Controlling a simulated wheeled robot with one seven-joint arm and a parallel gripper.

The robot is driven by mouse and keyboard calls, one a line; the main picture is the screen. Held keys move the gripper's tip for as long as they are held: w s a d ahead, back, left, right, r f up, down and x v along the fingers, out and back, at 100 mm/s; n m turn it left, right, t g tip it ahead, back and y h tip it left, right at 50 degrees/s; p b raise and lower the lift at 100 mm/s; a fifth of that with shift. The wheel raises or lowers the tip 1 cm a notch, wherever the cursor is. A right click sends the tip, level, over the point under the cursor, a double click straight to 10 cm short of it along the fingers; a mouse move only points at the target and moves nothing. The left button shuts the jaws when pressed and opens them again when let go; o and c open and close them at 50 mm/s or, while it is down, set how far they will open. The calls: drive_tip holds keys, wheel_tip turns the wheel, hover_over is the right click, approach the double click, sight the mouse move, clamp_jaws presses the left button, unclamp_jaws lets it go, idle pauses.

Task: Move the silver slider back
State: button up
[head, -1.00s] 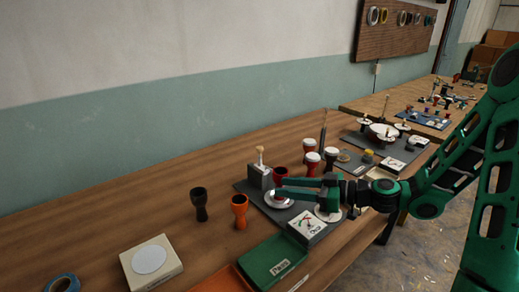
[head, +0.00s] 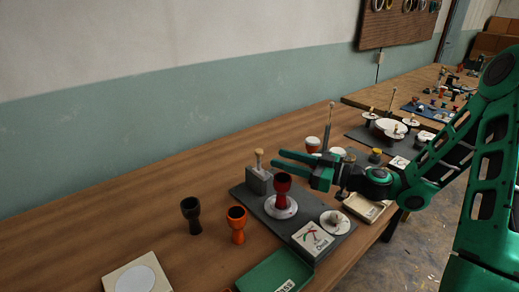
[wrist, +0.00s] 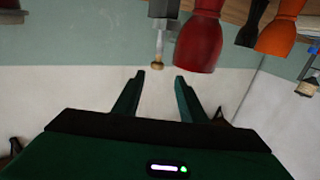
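A grey metal block (head: 259,182) with a thin upright rod and a wooden knob (head: 259,158) stands at the back left of a dark board (head: 262,208); it looks like the silver slider. In the wrist view, which appears upside down, its silver rod (wrist: 160,40) and knob show ahead of the fingers. A dark red goblet drum (head: 281,190) stands upright on a white disc beside the block; it also shows in the wrist view (wrist: 201,40). My gripper (head: 277,157) is open and empty, above the board, beside the knob and apart from it.
Black (head: 191,214) and orange (head: 237,225) goblet drums stand left of the board. A dial box (head: 312,239) is at the board's front right, a green tray (head: 275,275) in front. More drums and a tall rod stand behind my gripper. The table at left is mostly clear.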

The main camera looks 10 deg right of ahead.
sight(259, 150)
drive_tip(key=x, duration=0.9)
drive_tip(key=shift+w+d, duration=0.1)
drive_tip(key=shift+w, duration=0.2)
clamp_jaws()
